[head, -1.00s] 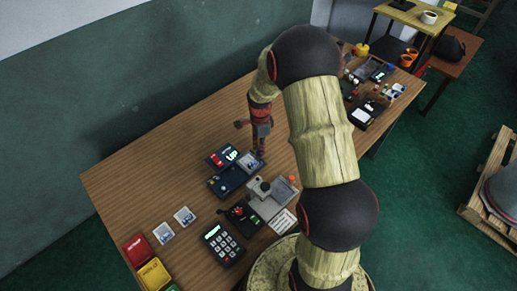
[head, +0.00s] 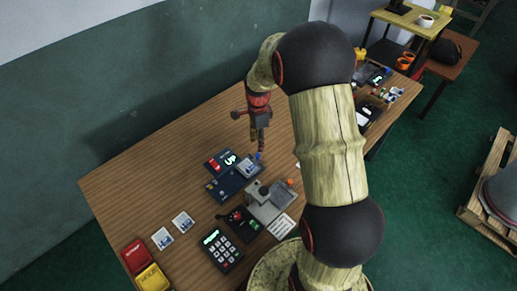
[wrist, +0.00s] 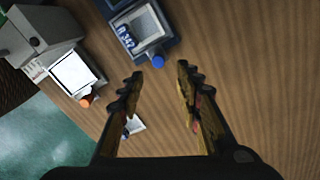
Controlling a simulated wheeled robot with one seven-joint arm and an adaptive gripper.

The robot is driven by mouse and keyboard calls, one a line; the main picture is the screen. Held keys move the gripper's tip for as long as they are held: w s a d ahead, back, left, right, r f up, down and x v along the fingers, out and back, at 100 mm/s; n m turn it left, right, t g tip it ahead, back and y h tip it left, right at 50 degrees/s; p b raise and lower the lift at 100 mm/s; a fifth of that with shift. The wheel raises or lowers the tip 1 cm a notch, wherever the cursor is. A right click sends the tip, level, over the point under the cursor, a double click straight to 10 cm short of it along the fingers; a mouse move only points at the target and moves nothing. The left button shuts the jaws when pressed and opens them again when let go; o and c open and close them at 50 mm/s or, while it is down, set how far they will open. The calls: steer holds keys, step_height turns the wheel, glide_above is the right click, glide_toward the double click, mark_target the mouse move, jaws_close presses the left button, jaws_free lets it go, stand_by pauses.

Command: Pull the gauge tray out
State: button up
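A dark blue device (head: 226,185) on the wooden table has a tray (head: 249,168) with a pale framed window and a blue knob at its end. In the wrist view the tray (wrist: 141,29) shows a label like "R 342", and its blue knob (wrist: 158,62) lies just beyond my fingertips. I take this for the gauge tray, but no label confirms it. My gripper (wrist: 158,77) is open and empty, its fingers apart on either side of the line to the knob. In the head view my gripper (head: 261,146) points down above the table, close to the knob.
A grey device (wrist: 40,32) with a pale tray (wrist: 76,72) and orange knob (wrist: 86,101) stands beside the blue one. A keypad (head: 222,250), a red-knobbed box (head: 240,222), cards (head: 183,222) and coloured bins (head: 151,278) are nearby.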

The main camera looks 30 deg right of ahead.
step_height(320, 180, up, 5)
steer(key=shift+r, duration=0.1)
stand_by(0.7)
